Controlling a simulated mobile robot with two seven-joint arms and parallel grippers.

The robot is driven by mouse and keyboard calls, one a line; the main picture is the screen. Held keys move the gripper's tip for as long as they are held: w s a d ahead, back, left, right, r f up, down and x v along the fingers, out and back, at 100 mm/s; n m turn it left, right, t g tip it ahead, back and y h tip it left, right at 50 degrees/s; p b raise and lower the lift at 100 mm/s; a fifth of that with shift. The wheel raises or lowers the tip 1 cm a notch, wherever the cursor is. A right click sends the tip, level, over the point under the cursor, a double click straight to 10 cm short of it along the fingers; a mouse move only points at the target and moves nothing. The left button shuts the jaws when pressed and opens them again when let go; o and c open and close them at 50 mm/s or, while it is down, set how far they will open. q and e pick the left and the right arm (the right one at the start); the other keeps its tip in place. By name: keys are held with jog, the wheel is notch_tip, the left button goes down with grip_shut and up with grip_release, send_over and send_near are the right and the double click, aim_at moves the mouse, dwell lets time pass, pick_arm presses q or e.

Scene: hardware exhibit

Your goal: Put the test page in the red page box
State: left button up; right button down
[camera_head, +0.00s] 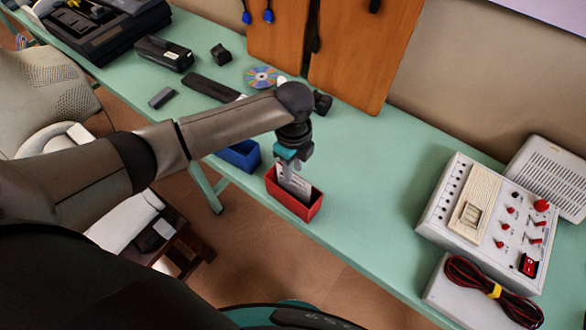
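The test page (294,184), a small pale sheet with dark marks, stands upright and slightly tilted inside the red page box (298,208). The red box is open-topped and sits near the front edge of the green table. My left gripper (291,167) points down just above the box and appears shut on the top of the page. The page's lower edge is hidden behind the box's front wall, so I cannot tell if it touches the bottom. My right gripper is not in view.
A blue box (241,155) stands left of the red box, partly behind my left arm. A control panel (488,220) and a coiled red-black cable (490,290) are at the right. A disc (262,77) and several dark devices lie behind. The table right of the red box is clear.

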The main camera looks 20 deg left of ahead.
pick_arm(q)
notch_tip(320, 180, up, 11)
jog(key=p, duration=0.1)
jog(key=shift+f, duration=0.15)
dwell(0.4)
